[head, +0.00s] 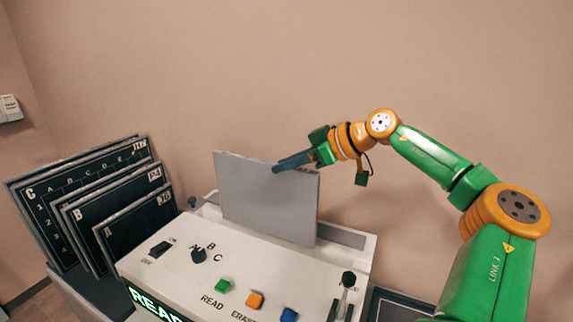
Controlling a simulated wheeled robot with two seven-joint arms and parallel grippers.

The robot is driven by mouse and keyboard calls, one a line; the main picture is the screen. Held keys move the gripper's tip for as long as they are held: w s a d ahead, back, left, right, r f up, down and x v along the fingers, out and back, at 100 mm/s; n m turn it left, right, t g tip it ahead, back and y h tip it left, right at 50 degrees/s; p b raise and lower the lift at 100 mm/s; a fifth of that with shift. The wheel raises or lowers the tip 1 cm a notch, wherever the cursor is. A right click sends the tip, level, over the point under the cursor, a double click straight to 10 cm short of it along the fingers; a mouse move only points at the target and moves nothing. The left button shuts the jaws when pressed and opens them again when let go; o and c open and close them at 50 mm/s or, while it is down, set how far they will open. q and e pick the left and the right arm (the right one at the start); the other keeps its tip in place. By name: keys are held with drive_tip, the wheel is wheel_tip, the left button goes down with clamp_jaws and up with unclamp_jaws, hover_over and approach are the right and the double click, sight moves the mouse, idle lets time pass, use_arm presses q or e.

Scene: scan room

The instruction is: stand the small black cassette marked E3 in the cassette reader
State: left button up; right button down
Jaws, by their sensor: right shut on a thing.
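A flat grey plate (258,199), apparently a cassette with its plain side facing me, is upright at the back of the white cassette reader (190,255). Its lower edge meets the slot area, but I cannot tell whether it is fully seated. No E3 mark shows on it. My right gripper (292,161) is shut on its upper right edge. Black cassettes lean in a rack at the left: a large one marked C (90,178), one marked B (115,210) and one marked A (135,232). Their corner labels are too small to read surely. My left gripper is not in view.
The reader's front panel has a dial (199,256), a green button (223,286), an orange button (255,300), a blue button (289,314) and a lever (347,285) at the right. A dark flat surface (395,308) lies right of the reader. A plain wall stands behind.

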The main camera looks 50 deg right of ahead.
sight(287, 209)
drive_tip(key=shift+f+b, duration=5.4)
drive_tip(key=shift+f, duration=0.35)
drive_tip(key=c, duration=0.7)
unclamp_jaws()
drive_tip(key=shift+c, duration=0.2)
drive_tip(key=shift+s, duration=0.1)
drive_tip(key=b+v, duration=0.2)
drive_tip(key=v, duration=0.5)
drive_tip(key=shift+s+a+r, duration=0.1)
